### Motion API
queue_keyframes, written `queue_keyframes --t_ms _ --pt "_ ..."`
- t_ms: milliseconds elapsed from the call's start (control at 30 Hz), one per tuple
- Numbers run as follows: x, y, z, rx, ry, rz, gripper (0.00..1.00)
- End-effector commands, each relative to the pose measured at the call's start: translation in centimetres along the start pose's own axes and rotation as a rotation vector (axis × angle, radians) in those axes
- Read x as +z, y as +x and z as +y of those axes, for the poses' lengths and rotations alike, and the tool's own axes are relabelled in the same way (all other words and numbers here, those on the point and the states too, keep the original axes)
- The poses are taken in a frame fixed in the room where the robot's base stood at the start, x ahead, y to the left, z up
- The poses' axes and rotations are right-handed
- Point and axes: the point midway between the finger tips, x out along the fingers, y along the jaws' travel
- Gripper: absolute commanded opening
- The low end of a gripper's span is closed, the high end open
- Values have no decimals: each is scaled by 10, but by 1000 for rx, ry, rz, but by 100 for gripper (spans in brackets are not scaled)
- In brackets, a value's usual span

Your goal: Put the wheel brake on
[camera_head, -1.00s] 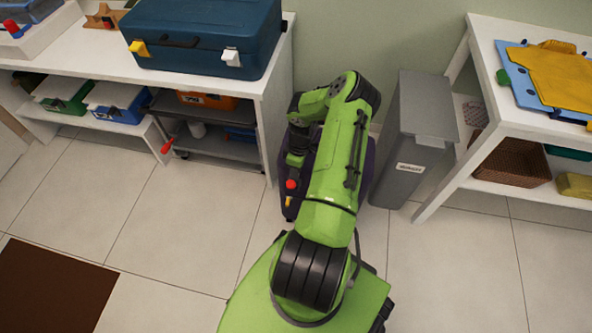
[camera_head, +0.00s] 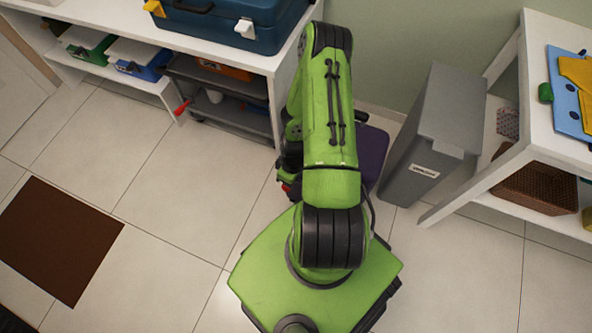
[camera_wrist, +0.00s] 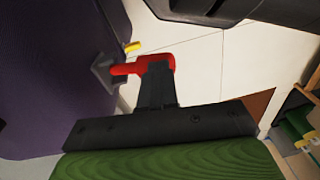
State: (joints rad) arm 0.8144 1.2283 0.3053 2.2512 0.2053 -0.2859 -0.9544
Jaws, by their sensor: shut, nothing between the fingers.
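A red lever (camera_wrist: 138,66) sticks out from a grey mount on the side of a purple case (camera_wrist: 55,70) in the wrist view. A small yellow piece (camera_wrist: 132,46) shows just beyond it. My gripper (camera_wrist: 157,72) is shut and empty, its tip overlapping the red lever; I cannot tell whether they touch. In the head view the purple case (camera_head: 371,158) stands on the floor, partly hidden by my arm, with a bit of red (camera_head: 286,187) low at my arm's left. My fingertips are hidden there.
A grey bin (camera_head: 432,135) stands right of the purple case. A white shelf unit (camera_head: 465,198) is further right. At left, a white bench holds a blue toolbox (camera_head: 215,25), with a grey cart (camera_head: 228,112) and its red handle (camera_head: 182,107) below. Floor at left is clear around a brown mat (camera_head: 58,240).

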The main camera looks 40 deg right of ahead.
Motion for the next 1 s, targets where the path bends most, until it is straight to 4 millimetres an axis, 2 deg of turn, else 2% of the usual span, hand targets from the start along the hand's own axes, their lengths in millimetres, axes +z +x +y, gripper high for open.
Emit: queue_keyframes --t_ms 300,1000 --pt "2 14 -10 0 -1 0 0" --pt "4 20 -14 -6 -1 -5 0"
